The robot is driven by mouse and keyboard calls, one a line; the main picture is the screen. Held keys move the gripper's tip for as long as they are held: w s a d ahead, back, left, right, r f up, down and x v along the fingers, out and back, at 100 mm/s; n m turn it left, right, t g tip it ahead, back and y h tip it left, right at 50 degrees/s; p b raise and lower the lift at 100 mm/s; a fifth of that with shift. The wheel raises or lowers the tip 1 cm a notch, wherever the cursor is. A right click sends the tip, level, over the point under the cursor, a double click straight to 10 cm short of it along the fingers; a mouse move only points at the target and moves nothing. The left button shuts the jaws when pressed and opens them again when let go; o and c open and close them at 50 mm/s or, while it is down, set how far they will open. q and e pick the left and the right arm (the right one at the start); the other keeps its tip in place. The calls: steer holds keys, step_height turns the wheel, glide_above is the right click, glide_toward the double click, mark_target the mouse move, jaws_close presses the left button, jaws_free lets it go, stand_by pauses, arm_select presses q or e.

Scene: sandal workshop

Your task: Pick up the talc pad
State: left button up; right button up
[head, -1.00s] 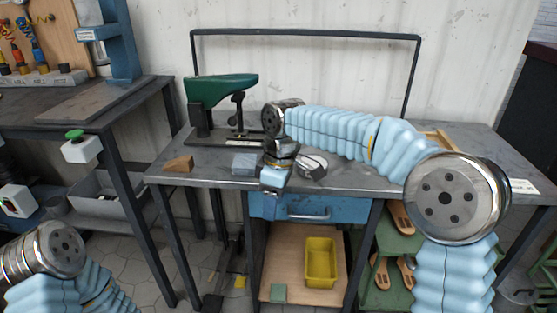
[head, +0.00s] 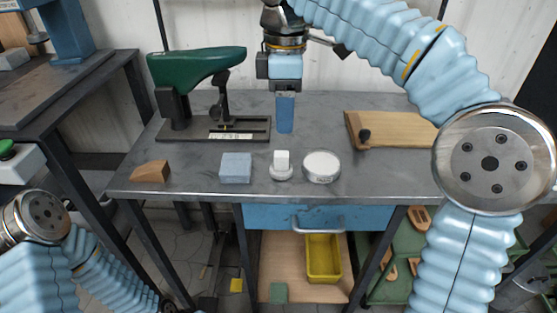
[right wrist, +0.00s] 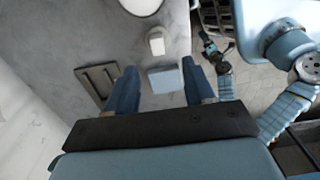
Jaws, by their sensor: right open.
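The talc pad (head: 281,167) looks like a small white pad with a block-shaped grip on top. It stands upright on the grey bench, and it also shows in the right wrist view (right wrist: 156,41). A round dish with a white top (head: 321,166) stands just right of it. My right gripper (head: 285,127) is open and empty, pointing down above the bench behind the pad. In the right wrist view its blue fingers (right wrist: 160,72) are spread apart, with the pad beyond their tips. My left arm is at the lower left; its gripper is too small and unclear to read.
A blue-grey block (head: 236,167) lies left of the pad, and a wooden wedge (head: 151,172) lies farther left. A green press (head: 197,66) stands at the back left. A wooden board (head: 400,129) with a dark knob lies to the right.

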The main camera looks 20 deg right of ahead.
steer(key=b, duration=0.1)
glide_above(281, 154)
steer(key=f, duration=0.5)
steer(key=shift+s+d+f, duration=0.25)
steer(key=shift+s, duration=0.05)
steer(key=f, duration=0.2)
steer(key=f+b, duration=0.1)
steer(key=f, duration=0.3)
steer(key=shift+w+a, duration=0.15)
steer(key=shift+w, duration=0.1)
jaws_close()
steer(key=shift+r, duration=0.2)
